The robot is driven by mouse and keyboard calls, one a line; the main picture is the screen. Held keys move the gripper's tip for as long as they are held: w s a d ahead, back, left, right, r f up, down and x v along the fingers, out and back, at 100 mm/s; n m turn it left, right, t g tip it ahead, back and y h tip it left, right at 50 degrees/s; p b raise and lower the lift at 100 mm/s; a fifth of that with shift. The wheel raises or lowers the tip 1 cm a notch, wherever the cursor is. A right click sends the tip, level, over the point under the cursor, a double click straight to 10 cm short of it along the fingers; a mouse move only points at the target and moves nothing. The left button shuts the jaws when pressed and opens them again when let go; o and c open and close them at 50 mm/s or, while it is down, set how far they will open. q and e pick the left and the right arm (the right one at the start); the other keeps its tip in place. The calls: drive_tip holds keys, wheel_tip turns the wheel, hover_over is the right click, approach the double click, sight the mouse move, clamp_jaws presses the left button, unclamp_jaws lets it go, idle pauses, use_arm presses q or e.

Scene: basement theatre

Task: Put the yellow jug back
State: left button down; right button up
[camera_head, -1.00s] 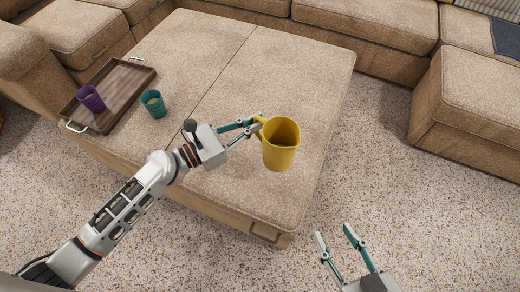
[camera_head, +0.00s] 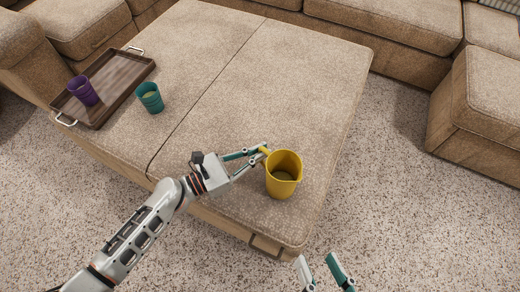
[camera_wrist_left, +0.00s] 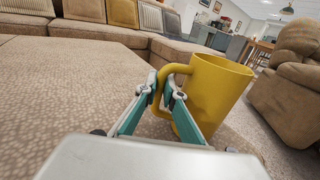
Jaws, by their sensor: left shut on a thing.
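The yellow jug (camera_head: 284,176) is upright over the near right part of the beige ottoman (camera_head: 225,105); I cannot tell whether its base touches the top. My left gripper (camera_head: 265,149) is shut on the jug's handle, on the jug's left side. In the left wrist view the jug (camera_wrist_left: 214,95) stands just beyond the fingers, and the handle sits between the fingertips (camera_wrist_left: 170,92). Some liquid or a darker bottom shows inside the jug. My right gripper (camera_head: 322,270) is at the bottom edge, empty, with its two fingers apart.
A brown tray (camera_head: 118,92) with metal handles lies at the ottoman's far left, with a purple cup (camera_head: 82,91) on it. Sofas (camera_head: 390,35) line the back. The ottoman's middle is clear.

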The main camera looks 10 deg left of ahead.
use_arm(q)
drive_tip(key=shift+r, duration=0.25)
drive_tip(key=shift+f, duration=0.25)
drive_tip(key=c, duration=2.2)
unclamp_jaws()
drive_tip(key=shift+o, duration=0.2)
use_arm(e)
drive_tip(key=shift+w+a+r+m, duration=0.1)
drive_tip(key=shift+a+r+m, duration=0.05)
drive_tip(key=shift+m, duration=0.15)
use_arm(q)
drive_tip(key=shift+r, duration=0.1)
drive_tip(key=shift+w+r, duration=0.1)
drive_tip(key=shift+r, duration=0.15)
drive_tip(key=v, duration=1.2)
drive_tip(key=shift+f+p, duration=0.2)
drive_tip(key=shift+p, duration=0.1)
use_arm(e)
drive_tip(key=shift+w+d+n, duration=0.1)
drive_tip(key=shift+d+n, duration=0.5)
drive_tip(key=shift+a, duration=0.15)
